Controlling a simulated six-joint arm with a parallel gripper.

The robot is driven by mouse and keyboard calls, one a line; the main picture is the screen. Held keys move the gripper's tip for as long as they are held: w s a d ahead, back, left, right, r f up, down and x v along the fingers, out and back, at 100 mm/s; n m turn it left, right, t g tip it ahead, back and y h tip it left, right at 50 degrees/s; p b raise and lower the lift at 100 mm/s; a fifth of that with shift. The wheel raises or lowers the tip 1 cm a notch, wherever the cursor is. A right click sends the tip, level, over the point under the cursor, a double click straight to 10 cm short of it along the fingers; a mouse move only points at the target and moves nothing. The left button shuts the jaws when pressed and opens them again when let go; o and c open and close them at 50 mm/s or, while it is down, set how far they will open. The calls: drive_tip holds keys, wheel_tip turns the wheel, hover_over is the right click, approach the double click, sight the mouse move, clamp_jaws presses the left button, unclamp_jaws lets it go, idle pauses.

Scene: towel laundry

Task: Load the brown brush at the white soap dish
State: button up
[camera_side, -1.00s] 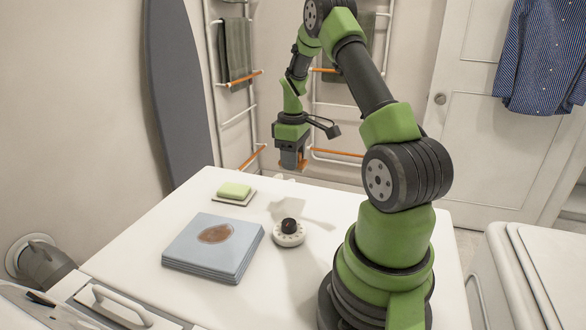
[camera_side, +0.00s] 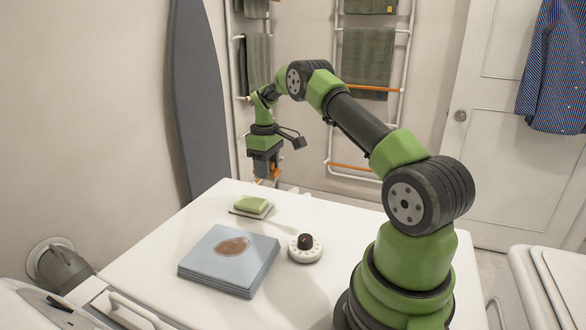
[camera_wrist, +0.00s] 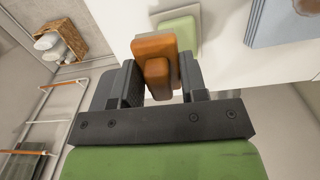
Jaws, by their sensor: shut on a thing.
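My gripper (camera_side: 268,174) is above the back left part of the white worktop, a little right of and above the white soap dish (camera_side: 238,213). In the wrist view my gripper (camera_wrist: 163,88) is shut on the brown brush (camera_wrist: 153,47), an orange-brown block with a smaller block on it. A green soap bar (camera_side: 251,204) lies on the dish. The soap (camera_wrist: 178,32) and dish (camera_wrist: 157,20) show just beyond the brush in the wrist view, partly hidden by it. The brush appears clear of the soap. In the side view the brush is hard to make out.
A stack of folded blue cloths (camera_side: 213,272) with a brown stain (camera_side: 232,245) on top lies in front of the dish. A round white object with a black knob (camera_side: 305,247) stands right of the stack. Towel racks (camera_side: 398,75) stand behind the worktop.

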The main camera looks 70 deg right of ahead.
sight(251, 201)
drive_tip(key=w+a, duration=0.1)
drive_tip(key=w, duration=0.1)
drive_tip(key=w+a, duration=0.1)
drive_tip(key=w, duration=0.1)
drive_tip(key=shift+a+f, duration=0.15)
drive_tip(key=shift+a, duration=0.05)
drive_tip(key=shift+f, duration=2.85)
drive_tip(key=shift+f, duration=0.65)
drive_tip(key=shift+r, duration=0.1)
wheel_tip(251, 201, up, 7)
idle(0.6)
